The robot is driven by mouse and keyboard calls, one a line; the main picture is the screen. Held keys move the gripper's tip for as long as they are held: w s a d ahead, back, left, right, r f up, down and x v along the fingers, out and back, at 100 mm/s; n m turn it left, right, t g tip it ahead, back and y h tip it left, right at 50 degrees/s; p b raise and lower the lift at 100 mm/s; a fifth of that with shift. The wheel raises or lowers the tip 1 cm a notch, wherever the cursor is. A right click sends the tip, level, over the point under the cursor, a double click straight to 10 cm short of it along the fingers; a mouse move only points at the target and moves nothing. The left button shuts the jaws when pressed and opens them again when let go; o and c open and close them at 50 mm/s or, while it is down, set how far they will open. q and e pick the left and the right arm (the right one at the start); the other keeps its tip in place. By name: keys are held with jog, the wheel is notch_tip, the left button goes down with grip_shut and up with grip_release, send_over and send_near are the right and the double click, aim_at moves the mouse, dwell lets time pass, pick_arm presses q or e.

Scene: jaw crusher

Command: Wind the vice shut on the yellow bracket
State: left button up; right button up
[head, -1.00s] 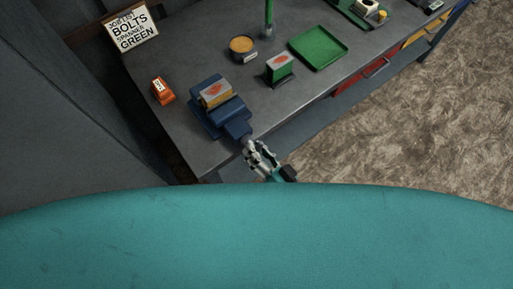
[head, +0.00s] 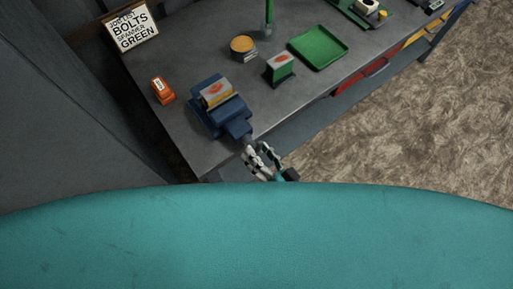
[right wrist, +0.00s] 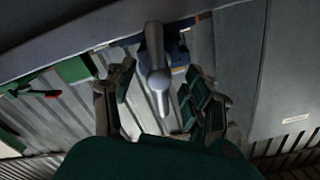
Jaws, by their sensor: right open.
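The blue vice (head: 232,122) is at the near left corner of the bench. The yellow bracket (head: 216,97), with a red mark on a pale top face, sits in the vice's jaws; whether both jaws touch it I cannot tell. My right gripper (head: 258,152) is at the vice's front end, just off the bench edge. In the right wrist view, the grey metal vice screw and handle (right wrist: 157,70) stand between the spread fingers of this gripper (right wrist: 160,90), with gaps at both sides. My left gripper is out of view.
A small orange block (head: 162,90) lies left of the vice. A green block with a pale, red-marked top (head: 280,70), a green tray (head: 318,47) and a round yellow-topped tin (head: 243,47) stand further back. A sign (head: 132,27) leans at the back left.

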jog(key=v, duration=1.1)
dwell(0.6)
jog(key=d+f+n+g+h+b, duration=0.1)
jog(key=d+f+g+h, duration=0.3)
jog(key=f, duration=0.9)
jog(key=d+f+n+g+h+b, duration=0.1)
jog(key=d+f+h, duration=0.35)
jog(key=f, duration=0.95)
jog(key=s+d+f+g+h+b, duration=0.1)
jog(key=s+d+f+g, duration=0.2)
jog(key=s+f, duration=0.4)
jog(key=s+d+f+g+h+b, duration=0.1)
jog(key=s+d+f+g, duration=0.3)
jog(key=s+f, duration=0.4)
jog(key=s+g, duration=0.1)
jog(key=s, duration=0.2)
jog(key=shift+d+f+g, duration=0.15)
jog(key=shift+f+g, duration=0.15)
